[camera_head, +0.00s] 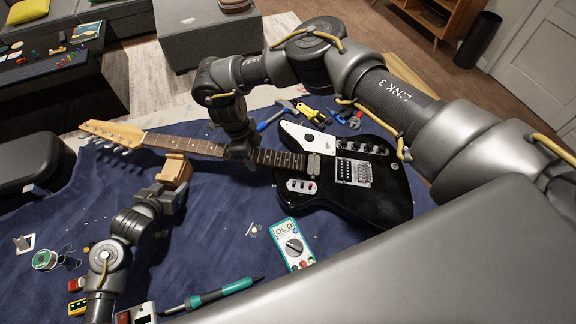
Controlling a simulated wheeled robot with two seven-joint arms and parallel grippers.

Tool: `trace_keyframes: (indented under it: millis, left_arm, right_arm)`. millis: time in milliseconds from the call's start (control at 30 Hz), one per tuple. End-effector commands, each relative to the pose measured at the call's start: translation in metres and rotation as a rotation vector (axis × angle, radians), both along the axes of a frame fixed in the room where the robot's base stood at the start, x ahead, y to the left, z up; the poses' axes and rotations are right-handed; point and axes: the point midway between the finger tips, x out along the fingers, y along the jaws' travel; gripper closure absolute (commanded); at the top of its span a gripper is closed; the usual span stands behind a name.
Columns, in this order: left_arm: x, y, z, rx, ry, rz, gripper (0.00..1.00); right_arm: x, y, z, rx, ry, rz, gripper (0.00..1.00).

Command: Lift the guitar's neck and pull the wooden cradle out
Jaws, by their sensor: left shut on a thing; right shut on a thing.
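The black electric guitar (362,190) lies on a blue cloth, its wooden neck (270,157) pointing left to the headstock (112,131). My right gripper (243,158) comes down from above and is shut on the neck near the body. The wooden cradle (176,170) is a small light-brown block at the near side of the neck. My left gripper (170,190) is shut on its near side. The cradle's top lies close to the neck's near edge; I cannot tell whether they touch. The gap under the neck is hard to judge.
A multimeter (293,245) and a soldering iron (222,292) lie in front of the guitar. A solder spool (45,259) is at the left. Pliers and other hand tools (312,114) lie behind the body. A black case (30,160) stands at the left edge. The blue cloth (215,225) is mostly clear right of my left gripper.

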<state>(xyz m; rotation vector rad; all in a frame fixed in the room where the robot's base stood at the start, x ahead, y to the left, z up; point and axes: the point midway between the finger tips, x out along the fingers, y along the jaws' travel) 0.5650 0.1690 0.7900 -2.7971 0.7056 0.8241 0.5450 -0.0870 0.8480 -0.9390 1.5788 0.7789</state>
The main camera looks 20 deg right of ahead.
Motion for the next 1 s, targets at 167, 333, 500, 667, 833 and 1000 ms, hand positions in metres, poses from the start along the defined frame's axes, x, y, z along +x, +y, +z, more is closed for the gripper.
trace_keyframes:
  millis: [167,333,500,667,833,1000]
  left_arm:
    - [-0.008,0.005,0.002,-0.001,-0.002,0.000,0.70]
    - [-0.016,0.009,0.002,-0.001,-0.003,0.001,0.70]
    - [-0.024,0.013,0.002,-0.002,-0.003,0.001,0.70]
    - [-0.032,0.018,0.002,0.000,-0.002,0.001,0.70]
    - [-0.038,0.021,0.003,-0.001,-0.003,0.001,0.70]
    - [-0.041,0.022,0.002,-0.001,-0.003,0.000,0.70]
  right_arm:
    - [0.002,0.001,0.003,0.000,-0.004,0.000,0.94]
    - [0.002,0.001,0.003,0.000,-0.004,0.000,0.94]
    - [0.002,0.001,0.003,0.001,-0.004,0.000,0.94]
    - [0.002,0.001,0.003,0.002,-0.003,-0.001,0.94]
    - [0.002,0.001,0.003,0.002,-0.003,-0.001,0.94]
    - [0.002,0.001,0.003,0.002,-0.003,-0.001,0.94]
